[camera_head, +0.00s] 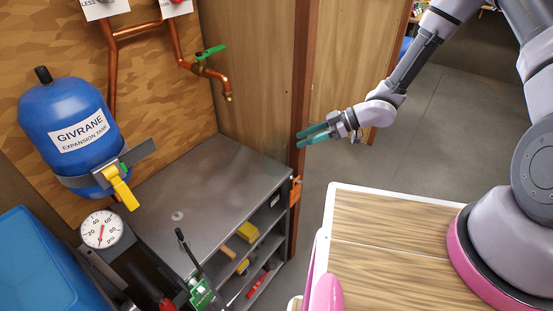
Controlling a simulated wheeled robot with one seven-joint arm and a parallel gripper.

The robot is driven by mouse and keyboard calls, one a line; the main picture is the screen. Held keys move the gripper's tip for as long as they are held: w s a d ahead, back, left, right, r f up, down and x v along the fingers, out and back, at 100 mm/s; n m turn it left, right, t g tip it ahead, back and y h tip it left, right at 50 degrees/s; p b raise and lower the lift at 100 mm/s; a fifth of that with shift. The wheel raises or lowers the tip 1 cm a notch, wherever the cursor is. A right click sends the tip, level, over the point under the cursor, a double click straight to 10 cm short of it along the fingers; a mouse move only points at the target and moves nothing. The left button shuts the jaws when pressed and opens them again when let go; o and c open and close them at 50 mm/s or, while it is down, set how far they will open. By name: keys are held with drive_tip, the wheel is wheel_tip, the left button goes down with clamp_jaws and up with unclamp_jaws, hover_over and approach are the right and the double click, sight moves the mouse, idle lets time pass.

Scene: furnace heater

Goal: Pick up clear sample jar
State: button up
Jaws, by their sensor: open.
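My gripper (304,136) is at the upper middle, with two teal fingers pointing left. The fingers are apart, with nothing between them. It is in the air, to the right of and above the grey metal bench (225,180). A small, pale round thing (178,215) stands out on the left part of the bench top. It may be the clear sample jar seen from above, but it is too small and faint to be sure. My gripper is well apart from it. No other clear jar can be made out.
A blue expansion tank (62,110) with a yellow-handled valve (122,190) hangs over the bench's left side. A pressure gauge (101,229) and a blue bin (45,270) are at lower left. Tools lie on shelves below. A copper tap (215,76) juts out above. Most of the bench top is bare.

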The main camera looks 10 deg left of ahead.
sight(273, 151)
drive_tip(key=x, duration=0.9)
drive_tip(key=shift+s, duration=0.2)
clamp_jaws()
drive_tip(key=shift+f, duration=0.1)
idle(1.0)
